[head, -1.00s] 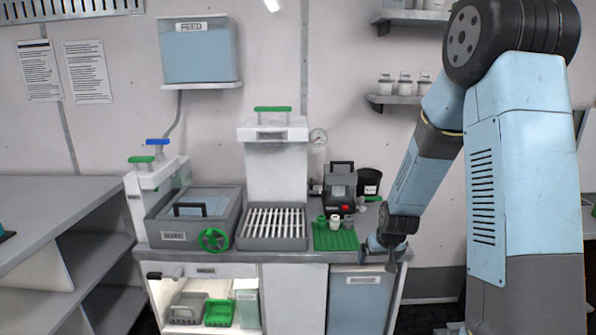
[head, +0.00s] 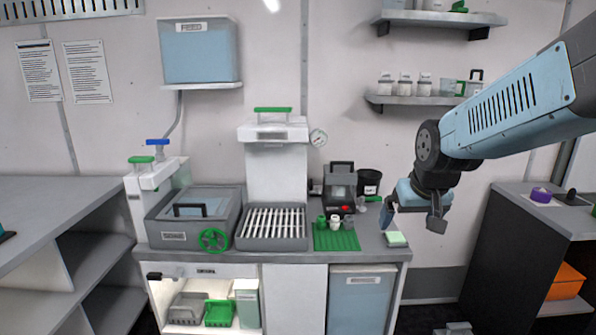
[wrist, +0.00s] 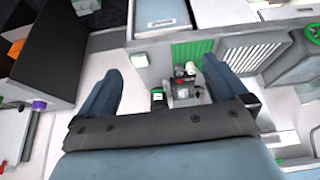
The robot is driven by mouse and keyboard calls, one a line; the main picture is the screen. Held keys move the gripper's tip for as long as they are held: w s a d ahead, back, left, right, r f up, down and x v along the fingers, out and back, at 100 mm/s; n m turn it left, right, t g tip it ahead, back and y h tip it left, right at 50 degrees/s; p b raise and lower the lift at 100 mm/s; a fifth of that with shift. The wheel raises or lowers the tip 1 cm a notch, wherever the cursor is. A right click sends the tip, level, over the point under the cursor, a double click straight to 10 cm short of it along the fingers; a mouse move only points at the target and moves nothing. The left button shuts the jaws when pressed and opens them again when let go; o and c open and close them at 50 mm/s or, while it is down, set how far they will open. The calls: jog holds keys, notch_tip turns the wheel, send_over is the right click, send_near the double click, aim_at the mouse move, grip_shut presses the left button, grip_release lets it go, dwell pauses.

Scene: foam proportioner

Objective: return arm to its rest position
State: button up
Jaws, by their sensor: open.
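My arm comes in from the right edge of the head view.
The workbench (head: 290,258) holds a grey lidded tank (head: 192,215), a ribbed tray (head: 273,228), a green mat (head: 336,240), a dark device (head: 340,185) and a pale green block (head: 396,239). Wall shelves (head: 415,99) hang above. A dark cabinet (head: 510,255) stands right.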

jog(key=s+r, duration=0.2)
jog(key=s, duration=0.4)
jog(key=s+r, duration=0.3)
jog(key=s, duration=0.4)
jog(key=shift+r, duration=0.25)
